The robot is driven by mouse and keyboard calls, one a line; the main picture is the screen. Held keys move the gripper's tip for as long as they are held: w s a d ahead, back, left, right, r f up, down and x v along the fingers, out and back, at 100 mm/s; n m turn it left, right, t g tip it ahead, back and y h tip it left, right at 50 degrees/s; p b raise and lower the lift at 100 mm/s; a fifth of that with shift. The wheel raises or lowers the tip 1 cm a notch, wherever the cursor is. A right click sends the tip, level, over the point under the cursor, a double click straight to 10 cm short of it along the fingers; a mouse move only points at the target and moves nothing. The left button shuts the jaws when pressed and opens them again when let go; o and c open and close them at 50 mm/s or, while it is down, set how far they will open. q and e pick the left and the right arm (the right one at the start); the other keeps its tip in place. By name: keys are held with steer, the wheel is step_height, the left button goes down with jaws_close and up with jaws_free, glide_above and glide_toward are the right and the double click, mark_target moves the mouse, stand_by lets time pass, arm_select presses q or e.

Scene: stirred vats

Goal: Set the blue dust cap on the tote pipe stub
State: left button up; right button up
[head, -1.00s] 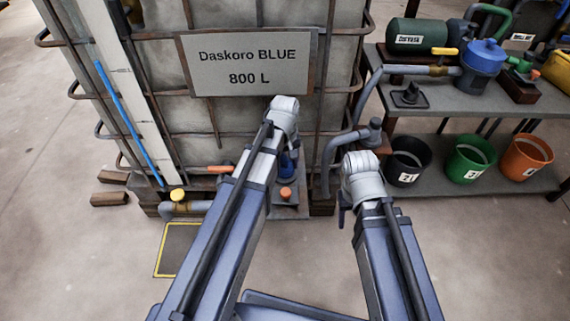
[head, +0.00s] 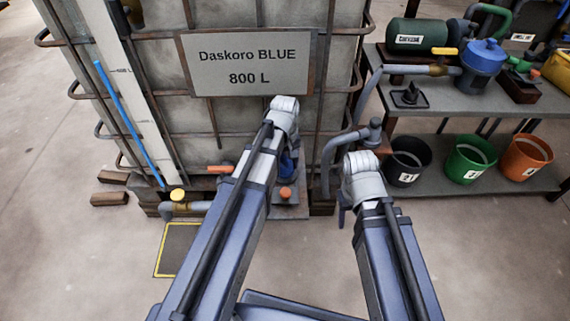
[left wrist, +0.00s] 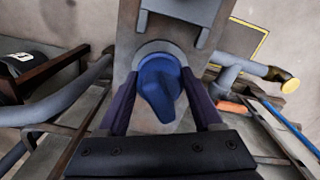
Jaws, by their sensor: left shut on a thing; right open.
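The blue dust cap (left wrist: 160,88) sits between the fingers of my left gripper (left wrist: 161,80), which is shut on it. A pale grey round rim shows just behind the cap; I cannot tell whether the cap touches it or is seated on a stub. In the head view the cap (head: 288,165) is partly hidden by my left wrist, low at the front of the tote (head: 150,60). My right gripper (head: 342,214) is open and empty, to the right of the tote's front; its fingers are mostly hidden.
A grey hooked pipe (head: 330,160) stands between my grippers. A yellow-topped pipe fitting (head: 178,196) and an orange lever (head: 219,169) are left of my left arm. An orange knob (head: 286,193) is below the cap. A bench (head: 450,100) with buckets stands at right.

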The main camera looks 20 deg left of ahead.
mark_target(285, 157)
arm_select(q)
steer(key=shift+f+b, duration=0.65)
steer(key=o, duration=1.1)
step_height(285, 157, up, 11)
steer(key=p, duration=1.1)
steer(key=shift+r, duration=0.1)
